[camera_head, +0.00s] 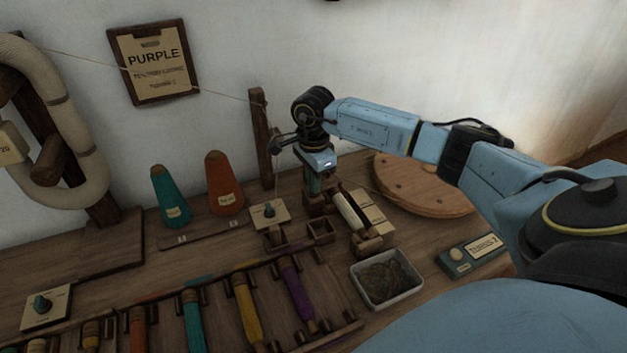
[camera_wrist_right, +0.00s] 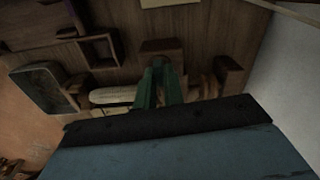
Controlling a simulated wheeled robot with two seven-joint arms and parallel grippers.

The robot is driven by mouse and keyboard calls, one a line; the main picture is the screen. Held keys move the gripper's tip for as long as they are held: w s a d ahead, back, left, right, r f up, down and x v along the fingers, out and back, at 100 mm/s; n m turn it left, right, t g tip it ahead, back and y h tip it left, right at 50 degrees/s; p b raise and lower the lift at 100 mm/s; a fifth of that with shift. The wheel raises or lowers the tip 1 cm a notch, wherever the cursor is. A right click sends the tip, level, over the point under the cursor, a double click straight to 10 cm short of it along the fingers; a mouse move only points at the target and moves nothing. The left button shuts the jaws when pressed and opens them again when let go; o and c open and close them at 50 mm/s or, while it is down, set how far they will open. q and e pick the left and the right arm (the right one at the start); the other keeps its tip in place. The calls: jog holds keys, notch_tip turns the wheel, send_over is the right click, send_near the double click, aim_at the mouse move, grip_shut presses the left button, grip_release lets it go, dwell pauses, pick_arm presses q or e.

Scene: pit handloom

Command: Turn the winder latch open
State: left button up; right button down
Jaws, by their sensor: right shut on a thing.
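My right gripper (camera_head: 315,186) reaches down from above onto the winder, a small group of wooden blocks with a pale bobbin (camera_head: 349,213) beside them. Its green fingers (camera_wrist_right: 160,76) are shut on a small part at the wooden winder block (camera_wrist_right: 161,46). I take this part to be the winder latch, but the fingers hide it, so I cannot tell its angle. The pale bobbin also shows in the wrist view (camera_wrist_right: 112,96), to the left of the fingers. My left gripper is not in view.
A knob on a pale plate (camera_head: 270,214) and a small open wooden box (camera_head: 321,231) stand close to the winder. A scrap tray (camera_head: 410,287), a round wooden board (camera_head: 425,188), two cones and a rack of colored bobbins surround it. A wooden post (camera_head: 262,140) stands behind.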

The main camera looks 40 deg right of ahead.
jog(key=n, duration=0.8)
jog(key=shift+r, duration=0.1)
jog(key=n, duration=0.2)
jog(key=shift+n, duration=0.3)
jog(key=n, duration=0.3)
jog(key=shift+n, duration=1.1)
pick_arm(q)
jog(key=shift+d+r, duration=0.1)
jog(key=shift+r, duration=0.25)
pick_arm(e)
jog(key=shift+n, duration=0.3)
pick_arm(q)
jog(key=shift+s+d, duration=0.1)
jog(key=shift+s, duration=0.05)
